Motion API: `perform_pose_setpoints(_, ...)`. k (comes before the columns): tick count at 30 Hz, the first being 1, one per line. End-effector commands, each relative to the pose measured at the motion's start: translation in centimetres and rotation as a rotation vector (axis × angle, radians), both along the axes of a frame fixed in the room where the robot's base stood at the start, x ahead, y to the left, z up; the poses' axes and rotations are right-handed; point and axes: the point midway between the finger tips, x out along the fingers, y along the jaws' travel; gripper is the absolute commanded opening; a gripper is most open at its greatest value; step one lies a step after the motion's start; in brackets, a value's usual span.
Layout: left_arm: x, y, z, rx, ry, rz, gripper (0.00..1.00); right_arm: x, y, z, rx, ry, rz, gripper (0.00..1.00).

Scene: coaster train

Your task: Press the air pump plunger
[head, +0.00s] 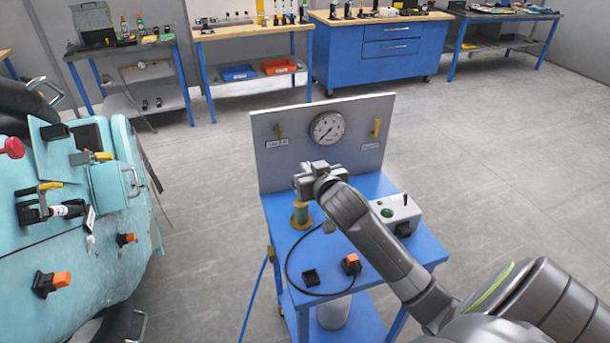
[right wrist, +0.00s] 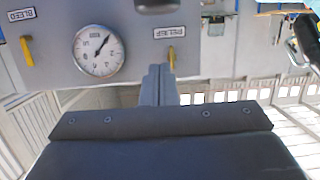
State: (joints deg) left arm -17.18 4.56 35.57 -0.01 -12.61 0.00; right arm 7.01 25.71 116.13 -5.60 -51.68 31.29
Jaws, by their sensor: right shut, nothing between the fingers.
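The air pump (head: 301,214), a green cylinder on a brass-coloured base, stands at the left of a blue cart top. My right gripper (head: 308,182) is right above it, shut and empty. The gripper hides the pump's top, so I cannot see the plunger or tell whether the fingers touch it. In the right wrist view the shut fingers (right wrist: 158,84) show in front of the grey panel, and the pump is not visible. The round pressure gauge (head: 328,128) is on the panel behind; it also shows in the right wrist view (right wrist: 99,51). My left gripper is not in view.
The upright panel (head: 262,165) carries yellow levers on both sides of the gauge. A grey switch box (head: 400,213), a black cable and an orange-topped part (head: 351,264) are on the cart. A teal train car (head: 110,240) stands left. Workbenches line the back.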

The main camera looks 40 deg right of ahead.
Motion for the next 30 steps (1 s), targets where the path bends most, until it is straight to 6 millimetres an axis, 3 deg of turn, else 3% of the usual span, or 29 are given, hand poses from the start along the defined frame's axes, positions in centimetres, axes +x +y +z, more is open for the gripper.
perform_pose_setpoints(5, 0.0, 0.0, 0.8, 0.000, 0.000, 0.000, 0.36, 2.5, -0.6, -0.4, 0.001, 0.000, 0.000, 0.00)
perform_pose_setpoints(9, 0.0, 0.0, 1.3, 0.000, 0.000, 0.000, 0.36, 2.3, -0.6, -2.7, 0.002, 0.005, 0.000, 0.00)
perform_pose_setpoints(15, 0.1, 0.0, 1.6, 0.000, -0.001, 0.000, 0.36, 2.4, -0.6, -4.3, 0.000, 0.002, 0.000, 0.00)
perform_pose_setpoints(30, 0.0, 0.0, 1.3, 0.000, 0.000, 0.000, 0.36, 2.4, -0.6, -5.1, -0.001, 0.001, 0.000, 0.00)
